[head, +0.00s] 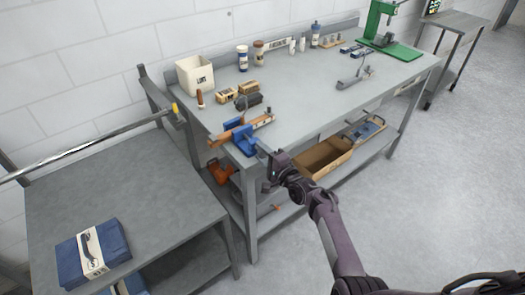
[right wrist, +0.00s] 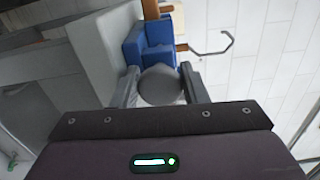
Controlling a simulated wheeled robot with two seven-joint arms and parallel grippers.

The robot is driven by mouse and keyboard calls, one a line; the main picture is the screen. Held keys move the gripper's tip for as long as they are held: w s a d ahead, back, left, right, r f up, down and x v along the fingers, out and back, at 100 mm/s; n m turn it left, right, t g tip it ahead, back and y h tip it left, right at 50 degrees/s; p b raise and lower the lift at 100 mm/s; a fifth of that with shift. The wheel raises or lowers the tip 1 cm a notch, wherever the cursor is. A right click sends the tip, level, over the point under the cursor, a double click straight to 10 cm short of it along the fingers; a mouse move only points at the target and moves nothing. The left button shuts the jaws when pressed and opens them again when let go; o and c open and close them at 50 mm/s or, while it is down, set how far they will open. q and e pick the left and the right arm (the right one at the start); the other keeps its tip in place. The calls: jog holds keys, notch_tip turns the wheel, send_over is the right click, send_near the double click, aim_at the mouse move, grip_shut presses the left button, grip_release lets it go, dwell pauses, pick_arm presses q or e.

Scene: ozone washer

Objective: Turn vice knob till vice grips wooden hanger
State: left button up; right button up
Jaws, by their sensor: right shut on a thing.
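The blue vice (head: 243,139) is at the front left corner of the grey workbench. A brown wooden piece (head: 222,138), which looks like the wooden hanger, lies at the vice jaws. In the right wrist view, a thin metal hook (right wrist: 215,46) sticks out to the right beyond the blue vice (right wrist: 150,42). My right gripper (head: 268,159) is at the vice's near end. The right wrist view shows its fingers shut around the round grey knob (right wrist: 162,86). Whether the vice jaws touch the wood is too small to tell. My left gripper is not in view.
The workbench (head: 305,100) holds a white bin (head: 195,75), bottles, brushes and a green press (head: 390,35). A cardboard box (head: 322,158) is on the lower shelf. A lower bench (head: 120,190) at left carries a blue package (head: 93,252). The floor at right is clear.

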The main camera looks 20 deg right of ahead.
jog(key=m+p, duration=0.2)
jog(key=m, duration=0.4)
jog(key=shift+r, duration=0.1)
jog(key=m+p, duration=0.2)
jog(key=m, duration=0.4)
jog(key=shift+d, duration=0.1)
jog(key=shift+m, duration=0.3)
jog(key=o, duration=0.9)
jog(key=shift+c, duration=0.2)
jog(key=p+v, duration=0.1)
jog(key=v, duration=0.6)
jog(key=shift+s+d, duration=0.15)
jog(key=shift+s, duration=0.2)
